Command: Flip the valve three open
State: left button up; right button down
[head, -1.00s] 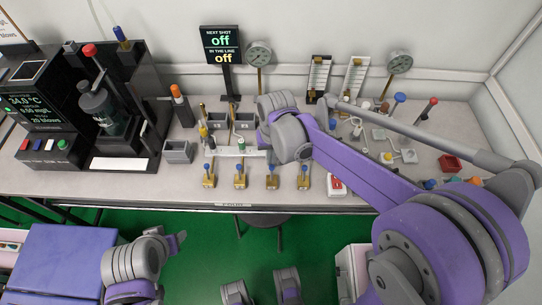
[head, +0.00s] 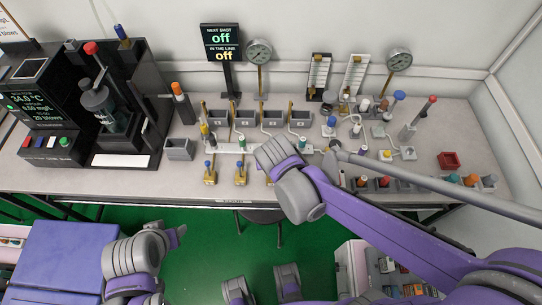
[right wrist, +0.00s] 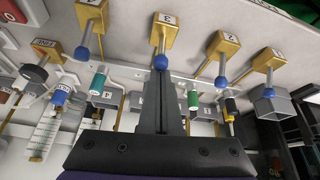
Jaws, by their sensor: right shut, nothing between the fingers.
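Valve three (right wrist: 168,30) is a brass block marked 3 with a short lever ending in a blue ball (right wrist: 161,62). In the right wrist view my right gripper (right wrist: 160,82) is shut and empty, its fingertips just below that ball; I cannot tell whether they touch. Valve 4 (right wrist: 91,10), valve 2 (right wrist: 225,45) and valve 1 (right wrist: 276,50) have similar blue-tipped levers. In the head view valve 1 (head: 210,178) and valve 2 (head: 240,178) show at the bench front; my right wrist hides most of the other two. My left gripper (head: 180,235) hangs below the bench, its jaws unclear.
A white manifold (head: 232,150) and grey boxes (head: 216,118) stand behind the valves. A display (head: 221,48) reads "off" twice. A black machine (head: 118,105) stands left; gauges (head: 259,53), small parts and a red box (head: 449,161) lie right.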

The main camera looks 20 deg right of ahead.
jog(key=shift+s+a+t, duration=0.15)
jog(key=shift+s+t, duration=0.25)
jog(key=shift+s+a, duration=0.1)
jog(key=shift+s, duration=0.35)
pick_arm(q)
jog(key=shift+r, duration=0.25)
pick_arm(e)
jog(key=shift+r, duration=0.1)
pick_arm(q)
jog(key=shift+w+r+p, duration=0.2)
jog(key=shift+r+p, duration=0.45)
jog(key=shift+p, duration=0.15)
pick_arm(e)
jog(key=shift+w+r, duration=0.1)
jog(key=shift+r, duration=0.6)
jog(key=shift+w+r, duration=0.35)
jog(key=shift+w, duration=0.05)
pick_arm(q)
jog(key=r+p, duration=0.1)
jog(key=w+r+p, duration=0.1)
jog(key=r, duration=0.1)
jog(key=shift+r+p, duration=0.15)
jog(key=shift+p, duration=0.2)
pick_arm(e)
jog(key=v, duration=0.9)
jog(key=shift+s+a, duration=0.25)
jog(key=shift+a, duration=0.1)
